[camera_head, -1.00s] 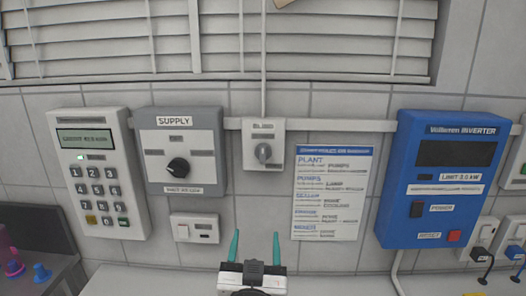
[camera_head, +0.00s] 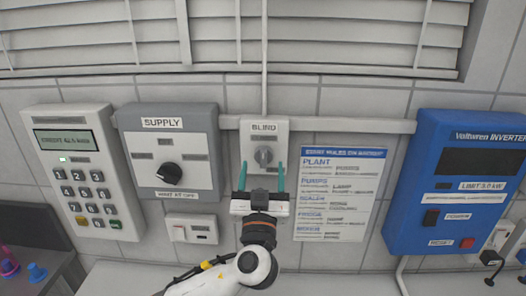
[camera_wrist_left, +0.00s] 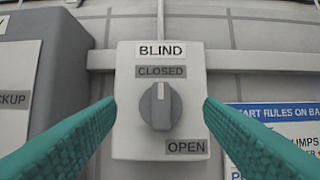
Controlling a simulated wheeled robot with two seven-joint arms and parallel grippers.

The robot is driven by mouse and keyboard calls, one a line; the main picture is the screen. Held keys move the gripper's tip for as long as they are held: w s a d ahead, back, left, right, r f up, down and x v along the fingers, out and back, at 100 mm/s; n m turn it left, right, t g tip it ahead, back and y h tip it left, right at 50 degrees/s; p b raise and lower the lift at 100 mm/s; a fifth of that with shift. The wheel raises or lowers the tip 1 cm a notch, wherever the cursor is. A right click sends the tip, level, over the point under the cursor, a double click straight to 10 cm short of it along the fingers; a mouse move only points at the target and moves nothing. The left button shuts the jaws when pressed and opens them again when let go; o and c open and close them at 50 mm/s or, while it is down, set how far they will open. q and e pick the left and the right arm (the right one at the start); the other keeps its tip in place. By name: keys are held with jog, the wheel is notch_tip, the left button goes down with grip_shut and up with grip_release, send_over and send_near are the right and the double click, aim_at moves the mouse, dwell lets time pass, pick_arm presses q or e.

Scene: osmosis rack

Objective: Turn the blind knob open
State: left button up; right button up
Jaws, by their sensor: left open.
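The blind knob (camera_head: 264,156) is a grey rotary knob on a pale box (camera_head: 264,131) labelled BLIND, on the tiled wall. In the left wrist view the knob (camera_wrist_left: 160,106) stands upright, its white mark at the top toward the CLOSED label (camera_wrist_left: 162,71). The OPEN label (camera_wrist_left: 187,147) is at the box's lower right. My left gripper (camera_head: 262,172) is open, its teal fingers on either side of the box just below the knob in the head view. In the wrist view the fingers flank the knob and appear apart from it. My right gripper is not in view.
A grey SUPPLY box (camera_head: 200,121) with a black knob is to the left, beyond it a keypad (camera_head: 84,172). A small switch box (camera_head: 192,229) sits below. A notice sheet (camera_head: 338,194) and blue inverter (camera_head: 456,185) are to the right. Blinds (camera_head: 340,36) hang above, slats lowered.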

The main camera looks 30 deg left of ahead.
aim_at(264, 157)
pick_arm(q)
jog(key=shift+p+x, duration=0.4)
jog(key=shift+x, duration=0.75)
jog(key=shift+w+r, duration=0.1)
jog(key=shift+w, duration=0.05)
jog(key=shift+a, duration=0.1)
jog(key=shift+w, duration=0.1)
jog(key=c, duration=0.7)
jog(key=shift+c, duration=1.4)
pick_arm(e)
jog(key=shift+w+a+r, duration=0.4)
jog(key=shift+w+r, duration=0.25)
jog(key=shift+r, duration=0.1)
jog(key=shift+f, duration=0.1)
